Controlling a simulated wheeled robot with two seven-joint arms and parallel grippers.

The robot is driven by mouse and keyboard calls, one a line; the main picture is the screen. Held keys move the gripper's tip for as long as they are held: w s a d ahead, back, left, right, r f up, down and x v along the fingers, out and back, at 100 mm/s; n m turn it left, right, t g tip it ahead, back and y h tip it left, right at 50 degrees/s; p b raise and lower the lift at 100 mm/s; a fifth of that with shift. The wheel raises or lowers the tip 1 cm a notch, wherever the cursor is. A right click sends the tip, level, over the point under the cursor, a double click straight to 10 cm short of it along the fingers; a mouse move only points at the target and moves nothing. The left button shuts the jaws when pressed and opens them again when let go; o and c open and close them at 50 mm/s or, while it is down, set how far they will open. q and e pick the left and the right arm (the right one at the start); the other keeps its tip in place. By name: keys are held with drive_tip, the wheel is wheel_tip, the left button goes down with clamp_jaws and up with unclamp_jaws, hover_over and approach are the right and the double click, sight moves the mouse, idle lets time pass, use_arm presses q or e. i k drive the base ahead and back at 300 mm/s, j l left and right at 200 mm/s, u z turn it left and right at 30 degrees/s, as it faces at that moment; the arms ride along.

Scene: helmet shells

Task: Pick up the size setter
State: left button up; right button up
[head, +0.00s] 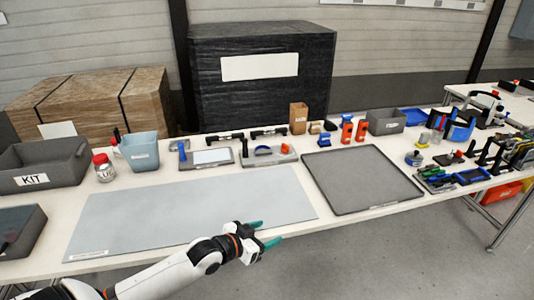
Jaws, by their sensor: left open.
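My left gripper (265,233) reaches in from the bottom left over the front edge of the table. Its two teal fingertips are apart and nothing is between them. I cannot tell for sure which small item is the size setter. Small parts stand at the back of the table: a grey board (258,158) with a blue piece and a red piece (284,148), orange-red parts (347,132), and dark bars (224,138). All are well beyond the gripper. My right gripper is not in view.
A blue-grey mat (150,210) lies bare in front. A dark flat tray (365,180) is empty to its right. A KIT bin (45,165), a red-lidded jar (103,168) and a light blue bin (140,152) stand left. Tools and a blue tray (472,176) crowd the right.

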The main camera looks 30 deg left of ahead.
sight(260, 156)
drive_tip(key=i+j, duration=1.2)
